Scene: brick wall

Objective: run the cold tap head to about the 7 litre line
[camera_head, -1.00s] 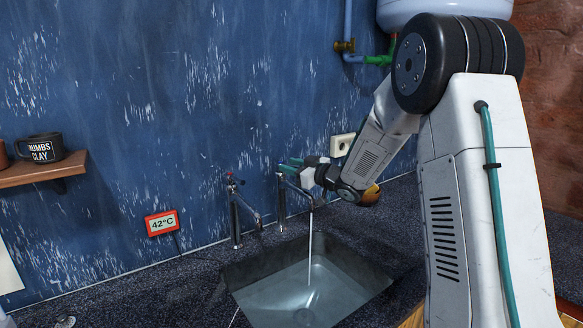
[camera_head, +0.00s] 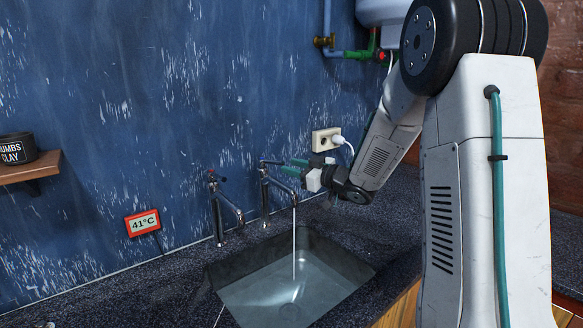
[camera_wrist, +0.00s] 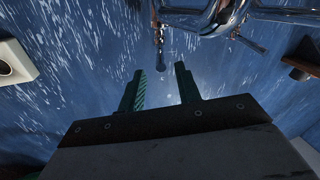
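Two chrome taps stand by the wall behind a sunken basin (camera_head: 228,270). The left tap (camera_head: 218,212) has red on its head. The right tap (camera_head: 265,196) runs a thin stream of water (camera_head: 294,242) into the basin, where water (camera_head: 270,295) lies; I cannot make out any litre marks. My gripper (camera_head: 286,167) is at the right tap's head, its green fingers pointing left. In the wrist view my gripper (camera_wrist: 160,82) is open and empty, with a dark lever end (camera_wrist: 160,62) just beyond and between the fingertips; contact is unclear.
A red-framed display (camera_head: 142,223) on the wall reads 41°C. A socket with a plug (camera_head: 327,139) is on the wall above my gripper. The counter left of the basin is mostly clear.

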